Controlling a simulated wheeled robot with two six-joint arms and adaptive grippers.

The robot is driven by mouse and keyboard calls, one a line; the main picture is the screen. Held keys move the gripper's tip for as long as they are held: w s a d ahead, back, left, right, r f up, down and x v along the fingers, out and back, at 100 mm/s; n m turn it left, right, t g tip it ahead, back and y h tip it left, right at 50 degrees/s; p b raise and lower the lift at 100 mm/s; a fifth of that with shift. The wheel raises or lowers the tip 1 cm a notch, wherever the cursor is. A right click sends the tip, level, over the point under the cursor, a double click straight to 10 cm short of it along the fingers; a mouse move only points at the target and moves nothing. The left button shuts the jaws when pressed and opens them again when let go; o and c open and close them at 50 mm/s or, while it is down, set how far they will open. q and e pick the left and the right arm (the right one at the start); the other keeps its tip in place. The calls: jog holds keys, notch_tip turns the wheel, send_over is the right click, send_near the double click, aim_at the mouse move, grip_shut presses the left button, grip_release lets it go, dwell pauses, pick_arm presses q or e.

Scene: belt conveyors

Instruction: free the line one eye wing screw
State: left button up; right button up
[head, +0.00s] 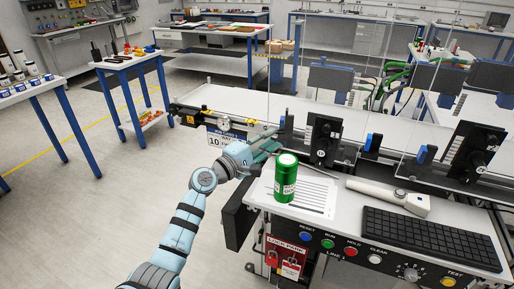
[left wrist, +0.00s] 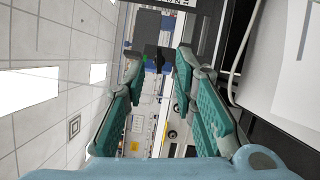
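My left gripper (head: 264,149) is at the near edge of the line, just behind the green can. In the left wrist view its two teal fingers (left wrist: 158,68) are spread apart with nothing held between them. A dark block (left wrist: 152,56) shows beyond the gap; I cannot tell how far off it is. In the head view a black upright bracket (head: 323,138) with a small round knob stands on the line, right of the gripper and apart from it. A similar black bracket (head: 476,150) stands farther right. I cannot clearly make out a wing screw or which line is one. My right gripper is not in view.
A green can (head: 286,178) stands on a paper sheet (head: 312,195) on the console, close to my left gripper. A white handheld device (head: 391,197) and black keyboard (head: 430,238) lie to its right. Clear panels rise along the line.

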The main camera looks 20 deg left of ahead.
pick_arm(q)
jog(key=v, duration=0.9)
jog(key=shift+a+f, duration=0.1)
